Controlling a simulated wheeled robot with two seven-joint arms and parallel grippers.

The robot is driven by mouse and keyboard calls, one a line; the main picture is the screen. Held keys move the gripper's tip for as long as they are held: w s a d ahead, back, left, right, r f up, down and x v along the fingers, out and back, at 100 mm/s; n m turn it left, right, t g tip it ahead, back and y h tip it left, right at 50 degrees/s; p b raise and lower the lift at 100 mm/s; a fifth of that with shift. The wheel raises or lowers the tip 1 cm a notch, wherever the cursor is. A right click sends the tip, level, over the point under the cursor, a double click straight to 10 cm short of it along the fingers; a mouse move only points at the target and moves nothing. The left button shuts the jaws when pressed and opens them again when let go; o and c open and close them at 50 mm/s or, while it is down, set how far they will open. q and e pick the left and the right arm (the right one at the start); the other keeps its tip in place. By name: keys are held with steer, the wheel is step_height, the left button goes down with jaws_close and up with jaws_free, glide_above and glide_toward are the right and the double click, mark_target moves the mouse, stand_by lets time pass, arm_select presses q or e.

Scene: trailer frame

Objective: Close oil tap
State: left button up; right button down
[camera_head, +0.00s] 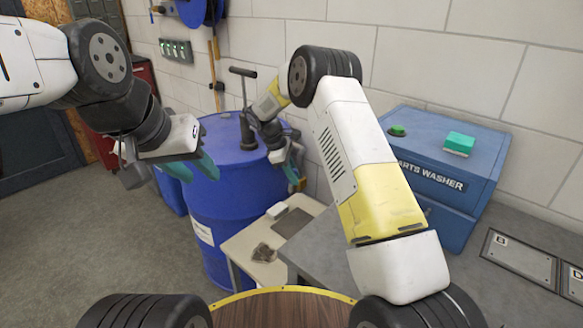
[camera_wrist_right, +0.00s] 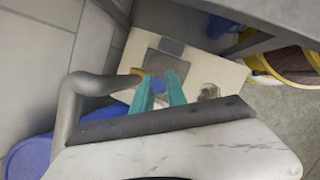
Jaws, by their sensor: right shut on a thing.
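The blue oil barrel (camera_head: 232,200) stands at the centre in the head view, with a dark hand pump on top. A brass-coloured tap (camera_head: 299,184) shows low at its right side. My right gripper (camera_head: 292,168) is at this tap. In the right wrist view, its teal fingers (camera_wrist_right: 160,92) are shut on a small blue part, which looks like the tap handle (camera_wrist_right: 158,85). The brass tap body (camera_wrist_right: 138,74) curves beside it at the end of a grey pipe (camera_wrist_right: 75,100). My left gripper (camera_head: 196,168) is open and empty, in front of the barrel's upper left.
A small pale table (camera_head: 243,243) with a dark stain stands below the tap. A grey table edge (camera_head: 325,240) and the blue parts washer (camera_head: 437,150) are to the right. The wall is close behind the barrel. Floor at left is clear.

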steer(key=shift+s+d, duration=0.1)
steer(key=shift+d, duration=0.05)
steer(key=shift+s+d+f+m+t+y, duration=0.15)
steer(key=shift+s+d+f+t+y, duration=0.2)
steer(key=shift+t+y, duration=0.45)
steer(key=shift+s+d+f+m+t+y, duration=0.25)
steer(key=shift+s+d+t+y, duration=0.15)
steer(key=shift+t+y, duration=0.4)
steer(key=shift+s+d+f+m+t+y, duration=0.1)
steer(key=shift+s+d+f+t+y, duration=0.25)
steer(key=shift+t+y, duration=0.45)
steer(key=c, duration=1.6)
jaws_free()
steer(key=shift+r, duration=0.15)
